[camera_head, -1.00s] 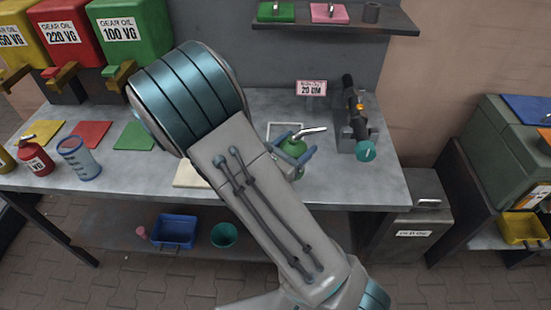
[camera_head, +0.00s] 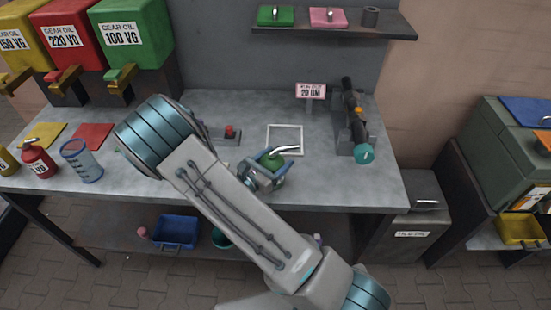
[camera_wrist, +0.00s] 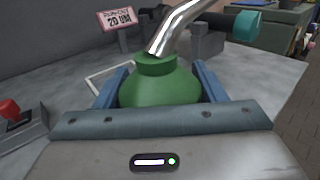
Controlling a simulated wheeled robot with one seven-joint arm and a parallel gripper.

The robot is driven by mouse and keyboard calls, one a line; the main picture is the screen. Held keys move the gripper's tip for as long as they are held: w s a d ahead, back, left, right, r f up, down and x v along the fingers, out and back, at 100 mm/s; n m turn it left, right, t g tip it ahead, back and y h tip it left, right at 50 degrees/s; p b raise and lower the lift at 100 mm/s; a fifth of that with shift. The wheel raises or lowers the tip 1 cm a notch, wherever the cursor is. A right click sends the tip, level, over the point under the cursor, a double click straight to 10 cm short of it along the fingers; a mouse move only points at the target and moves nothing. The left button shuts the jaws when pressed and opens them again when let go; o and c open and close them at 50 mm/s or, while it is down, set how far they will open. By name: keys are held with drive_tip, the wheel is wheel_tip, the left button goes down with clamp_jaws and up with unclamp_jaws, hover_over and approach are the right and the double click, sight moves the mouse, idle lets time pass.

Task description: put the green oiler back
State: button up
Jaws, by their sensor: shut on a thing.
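The green oiler (camera_head: 272,161) has a rounded body and a silver spout pointing up and right. My gripper (camera_head: 264,178) is shut on it, with one blue finger on each side of the body in the wrist view (camera_wrist: 160,88). The oiler looks upright, in front of the white square outline (camera_head: 285,126) on the bench; I cannot tell whether its base touches the bench. The green mat is almost wholly hidden behind my arm. A red oiler (camera_head: 38,161) stands at the left, before a red mat (camera_head: 93,136) and a yellow mat (camera_head: 45,135).
A blue mesh cup (camera_head: 81,160) stands right of the red oiler. A red-button box (camera_head: 229,133), a "20 UM" sign (camera_head: 311,91) and a dark tool with a teal end (camera_head: 356,120) stand on the bench (camera_head: 355,185). Gear oil tanks (camera_head: 130,36) stand at the back left.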

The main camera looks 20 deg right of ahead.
drive_tip(key=shift+f, duration=0.15)
drive_tip(key=o, duration=1.3)
drive_tip(key=shift+r, duration=0.25)
drive_tip(key=b+v, duration=0.3)
drive_tip(key=v, duration=0.7)
drive_tip(key=shift+s+a+f, duration=0.2)
drive_tip(key=shift+a, duration=0.15)
drive_tip(key=shift+s+a+r, duration=0.1)
drive_tip(key=shift+s+a, duration=0.25)
drive_tip(key=shift+a, duration=0.15)
